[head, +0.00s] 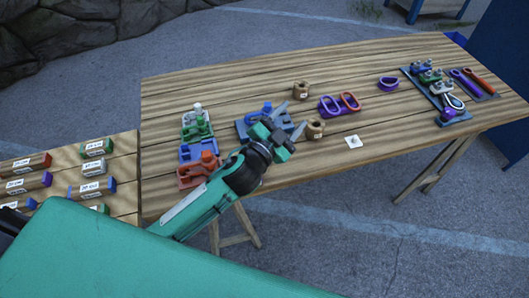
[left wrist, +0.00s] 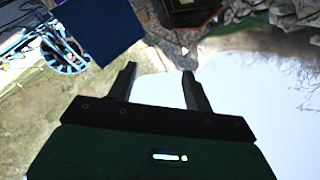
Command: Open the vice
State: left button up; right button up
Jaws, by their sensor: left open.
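A blue vice-like device (head: 243,127) sits near the middle of the table, partly hidden behind my left gripper. I cannot tell how its jaws stand. My left gripper (head: 291,119) appears in front of and over it in the head view, with two grey fingers spread apart and nothing between them. I cannot tell whether it touches the device. In the left wrist view the gripper (left wrist: 159,70) is open and empty. That view faces the outdoor ground and bright sky, with no table or vice in it. My right gripper is not in view.
Labelled blocks (head: 92,188) lie on the left board.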

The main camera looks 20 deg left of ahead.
pick_arm(q)
jog(key=s+d+r+m+g+h, duration=0.25)
jog(key=d+m+g+h, duration=0.35)
jog(key=m, duration=0.4)
jog(key=s+d+r+m+g+h, duration=0.2)
jog(key=d+r+m+g+h, duration=0.2)
jog(key=d+m+g+h, duration=0.45)
jog(key=a+f+m+g+y, duration=0.4)
jog(key=f+m+y, duration=0.2)
jog(key=m+y, duration=0.15)
jog(key=w+a+f+m+y, duration=0.1)
jog(key=w+a+f+y, duration=0.2)
jog(key=a+y, duration=0.5)
jog(key=w+a+f+y, duration=0.2)
jog(key=w+a+y, duration=0.1)
jog(key=a, duration=0.9)
jog(key=p+x, duration=0.1)
jog(key=x, duration=0.3)
jog(key=p+x, duration=0.2)
jog(key=x, duration=0.2)
jog(key=p+x, duration=0.1)
jog(key=x, duration=0.3)
jog(key=shift+s+a+f, duration=0.1)
jog(key=shift+a+f, duration=0.1)
jog(key=shift+f, duration=0.15)
jog(key=shift+d+f+p, duration=0.1)
jog(key=shift+f+p, duration=0.25)
jog(key=shift+f, duration=0.3)
